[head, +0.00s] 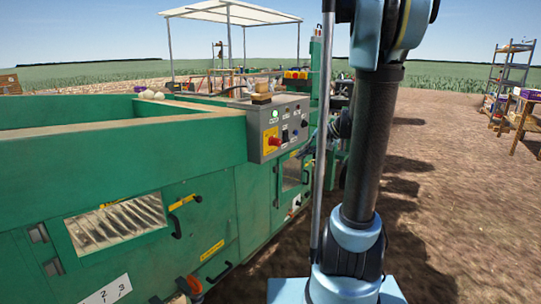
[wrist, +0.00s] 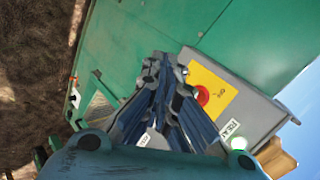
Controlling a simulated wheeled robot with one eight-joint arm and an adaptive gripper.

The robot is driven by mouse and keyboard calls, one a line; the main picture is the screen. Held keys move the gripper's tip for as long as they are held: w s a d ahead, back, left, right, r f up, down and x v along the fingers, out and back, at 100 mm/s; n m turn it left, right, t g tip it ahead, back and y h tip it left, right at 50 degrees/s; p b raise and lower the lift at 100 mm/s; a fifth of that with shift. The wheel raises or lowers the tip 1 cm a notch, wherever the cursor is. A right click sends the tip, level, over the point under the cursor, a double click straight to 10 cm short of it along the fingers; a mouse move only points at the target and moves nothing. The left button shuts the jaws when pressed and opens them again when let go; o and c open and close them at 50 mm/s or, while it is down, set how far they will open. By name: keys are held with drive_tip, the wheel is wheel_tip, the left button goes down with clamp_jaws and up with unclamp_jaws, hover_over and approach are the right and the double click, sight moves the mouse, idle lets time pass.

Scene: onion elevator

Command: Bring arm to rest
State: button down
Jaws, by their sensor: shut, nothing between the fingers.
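My gripper (wrist: 162,68) shows in the wrist view with its dark fingers together and nothing between them. The grey control box (wrist: 248,98) with a yellow plate and red switch (wrist: 203,95) lies beyond and beside the fingers in that view. I cannot tell how far the fingertips are from it. In the head view my arm (head: 368,150) rises at right of centre and runs out of the top of the picture. The control box also shows in the head view (head: 285,122), on the green machine (head: 215,155).
The green machine fills the left side, with a long open trough. A small wooden block (head: 262,98) sits on top of the control box. A shelf rack (head: 510,75) and a wooden table (head: 525,115) stand far right. Bare soil (head: 450,200) on the right is clear.

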drive_tip(key=s+d+f+n+h, duration=0.1)
drive_tip(key=s+d+f+h, duration=0.1)
drive_tip(key=s, duration=0.7)
drive_tip(key=s+d+f+n+g+h, duration=0.1)
drive_tip(key=s+f+h, duration=0.3)
drive_tip(key=s, duration=0.6)
drive_tip(key=s+d+f+n+g+h, duration=0.1)
drive_tip(key=s+d+f+h, duration=0.1)
drive_tip(key=s+f, duration=0.4)
drive_tip(key=s+d, duration=0.1)
drive_tip(key=s, duration=0.2)
drive_tip(key=shift+s+d+n+h, duration=0.15)
drive_tip(key=shift+s+n+h, duration=0.15)
drive_tip(key=shift+n+h, duration=0.1)
